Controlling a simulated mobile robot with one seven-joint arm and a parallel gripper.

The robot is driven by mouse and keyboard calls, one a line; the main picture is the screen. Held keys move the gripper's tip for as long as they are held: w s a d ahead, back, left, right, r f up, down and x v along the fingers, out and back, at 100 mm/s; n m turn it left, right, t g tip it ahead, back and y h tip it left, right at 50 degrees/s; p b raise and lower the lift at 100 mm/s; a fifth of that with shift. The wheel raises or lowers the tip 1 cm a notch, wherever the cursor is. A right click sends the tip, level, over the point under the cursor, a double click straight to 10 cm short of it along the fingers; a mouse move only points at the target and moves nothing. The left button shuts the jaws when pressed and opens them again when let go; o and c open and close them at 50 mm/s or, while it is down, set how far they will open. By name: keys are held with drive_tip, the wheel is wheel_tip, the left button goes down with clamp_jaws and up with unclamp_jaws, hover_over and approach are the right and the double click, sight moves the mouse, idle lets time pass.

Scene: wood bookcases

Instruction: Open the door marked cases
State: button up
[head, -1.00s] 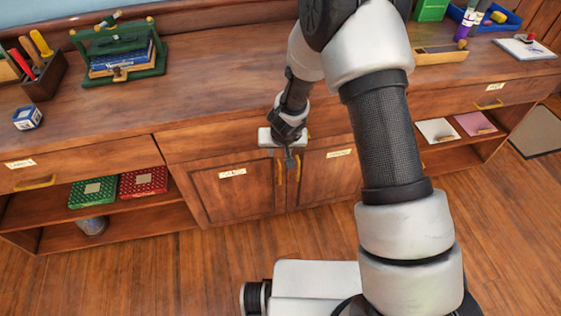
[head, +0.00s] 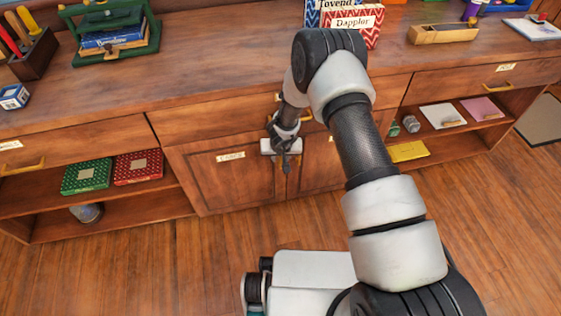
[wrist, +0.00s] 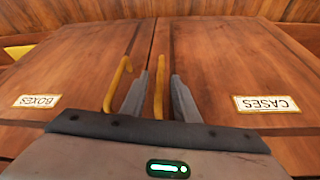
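The door marked CASES (head: 222,182) is the left one of a closed pair under the counter in the head view. In the wrist view, where labels appear upside down, it is on the right (wrist: 225,70). Its upright brass handle (wrist: 159,92) stands near the seam. My gripper (wrist: 158,88) is open, with one finger on each side of this handle and visible gaps. The BOXES door (wrist: 75,75) is beside it, and its handle (wrist: 118,86) lies outside my left-hand finger. In the head view my gripper (head: 285,163) hides much of the handles.
A closed drawer (head: 215,122) sits above the doors. Open shelves on the left hold a green box (head: 86,176) and a red box (head: 138,166). Open shelves on the right hold papers (head: 442,116). Boxes (head: 352,27) and a book rack (head: 112,40) stand on the counter. Floor (head: 180,260) is clear in front.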

drive_tip(key=shift+x, duration=1.45)
drive_tip(key=shift+c, duration=0.4)
clamp_jaws()
